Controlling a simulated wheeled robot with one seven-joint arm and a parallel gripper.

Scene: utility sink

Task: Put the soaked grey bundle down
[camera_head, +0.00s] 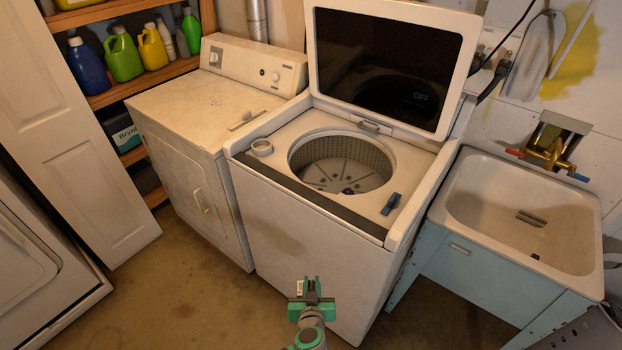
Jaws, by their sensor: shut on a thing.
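My gripper (312,289) is at the bottom centre, in front of the washer's front panel. I see it from behind, green and dark grey. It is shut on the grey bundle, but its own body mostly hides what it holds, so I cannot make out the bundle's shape. The top-load washer (262,172) stands with its lid (385,65) up and its drum (342,165) open. A small dark thing lies at the drum's bottom. The utility sink (487,200) is at the right, its basin mostly bare.
Brass taps (551,155) rise behind the sink. Bottles stand on a wooden shelf (120,91) at the back left. Brown floor is open at the lower left.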

